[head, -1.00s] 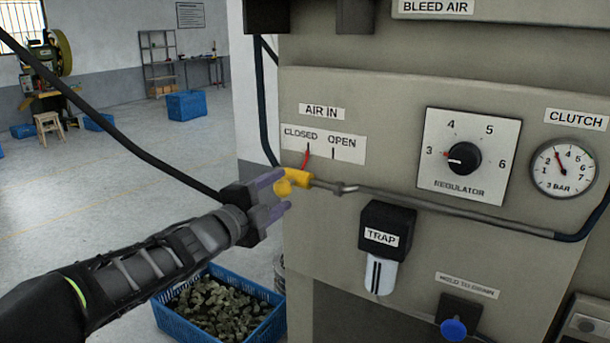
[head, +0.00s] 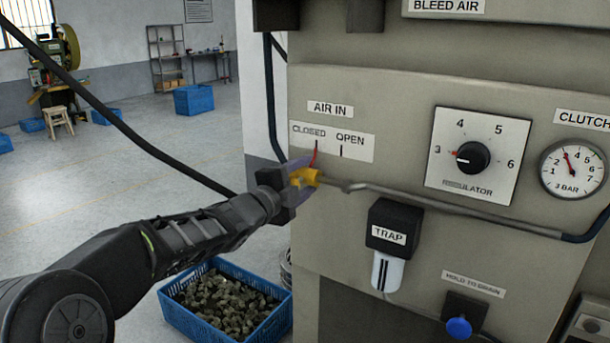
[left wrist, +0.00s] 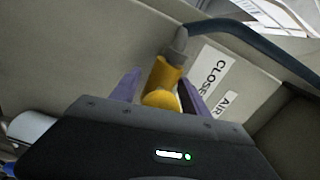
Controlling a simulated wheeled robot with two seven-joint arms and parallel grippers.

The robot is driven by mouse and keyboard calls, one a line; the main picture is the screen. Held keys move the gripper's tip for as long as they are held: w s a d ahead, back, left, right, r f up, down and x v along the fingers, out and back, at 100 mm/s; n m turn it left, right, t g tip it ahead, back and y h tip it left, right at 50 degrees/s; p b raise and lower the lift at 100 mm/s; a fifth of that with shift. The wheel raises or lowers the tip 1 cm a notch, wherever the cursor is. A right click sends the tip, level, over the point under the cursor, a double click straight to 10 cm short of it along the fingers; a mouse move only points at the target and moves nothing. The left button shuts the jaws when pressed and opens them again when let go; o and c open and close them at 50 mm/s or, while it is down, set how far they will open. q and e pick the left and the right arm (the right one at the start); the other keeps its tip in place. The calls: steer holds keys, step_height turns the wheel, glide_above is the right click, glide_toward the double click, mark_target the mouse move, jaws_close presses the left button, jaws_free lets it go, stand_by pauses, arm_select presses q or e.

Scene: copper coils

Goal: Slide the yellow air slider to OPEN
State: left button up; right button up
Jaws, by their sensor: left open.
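The yellow air slider (head: 305,177) sits on the grey pipe under the AIR IN plate (head: 333,141). Its red pointer (head: 314,158) stands by the CLOSED mark. My left gripper (head: 302,178) is open, with its purple fingers on either side of the slider. In the left wrist view the yellow slider (left wrist: 162,84) shows between the two spread fingers (left wrist: 160,90). I cannot tell whether either finger touches it. The near finger and the gripper body hide part of the slider in the head view. My right gripper is not in view.
The regulator knob (head: 472,157), the pressure gauge (head: 573,169), the black trap (head: 393,226) and a blue button (head: 459,327) are on the panel to the right. The pipe (head: 430,203) runs right from the slider. A blue crate (head: 222,330) of dark pieces stands on the floor below.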

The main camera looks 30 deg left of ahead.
arm_select(q)
steer(key=shift+w, duration=0.2)
steer(key=shift+c, duration=0.2)
jaws_close()
stand_by(0.6)
